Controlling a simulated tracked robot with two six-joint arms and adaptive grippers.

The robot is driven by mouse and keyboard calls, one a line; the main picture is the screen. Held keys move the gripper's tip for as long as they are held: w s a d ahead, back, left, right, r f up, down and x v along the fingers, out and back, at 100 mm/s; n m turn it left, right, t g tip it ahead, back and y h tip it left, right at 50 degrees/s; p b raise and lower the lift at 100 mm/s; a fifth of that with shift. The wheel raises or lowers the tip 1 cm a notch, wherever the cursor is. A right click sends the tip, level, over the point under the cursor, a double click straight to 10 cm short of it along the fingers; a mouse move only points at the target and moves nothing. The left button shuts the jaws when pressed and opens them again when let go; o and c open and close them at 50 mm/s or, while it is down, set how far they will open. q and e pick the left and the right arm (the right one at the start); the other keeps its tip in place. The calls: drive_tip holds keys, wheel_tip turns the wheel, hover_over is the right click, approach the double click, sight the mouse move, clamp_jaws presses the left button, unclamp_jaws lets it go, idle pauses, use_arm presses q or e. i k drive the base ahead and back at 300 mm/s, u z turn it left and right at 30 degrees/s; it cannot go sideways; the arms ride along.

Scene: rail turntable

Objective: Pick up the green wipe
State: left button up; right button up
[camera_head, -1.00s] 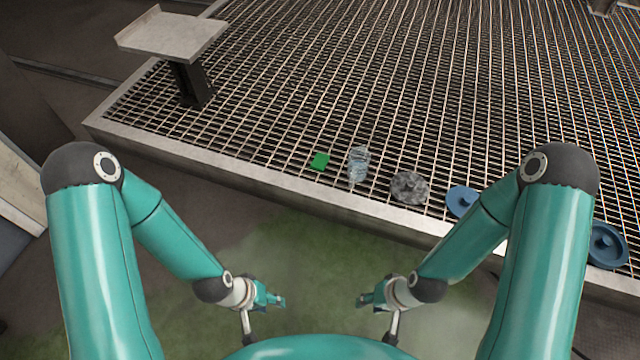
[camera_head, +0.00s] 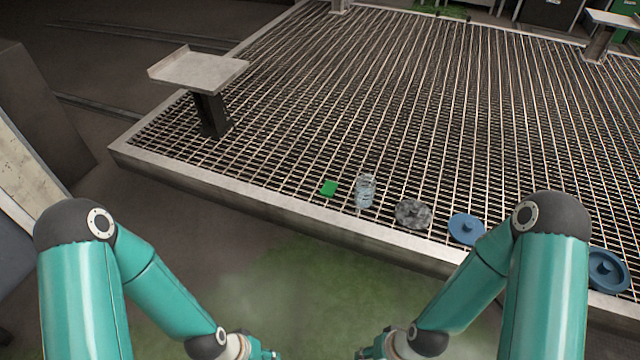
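My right gripper (camera_head: 364,353) is at the bottom too, below and right of the wipe. Both are partly cut off by the lower picture edge, and their finger openings cannot be made out. Neither touches the wipe.
Along the grating's front edge stand the clear jar (camera_head: 365,191), a grey mottled disc (camera_head: 413,213), a blue lid-like disc (camera_head: 467,229) and another blue disc (camera_head: 606,268). A pedestal with a flat top (camera_head: 198,68) stands at left. The grating (camera_head: 380,90) behind is clear.

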sight(329, 187)
drive_tip(key=u, duration=0.05)
drive_tip(key=i, duration=1.65)
drive_tip(key=z, duration=0.8)
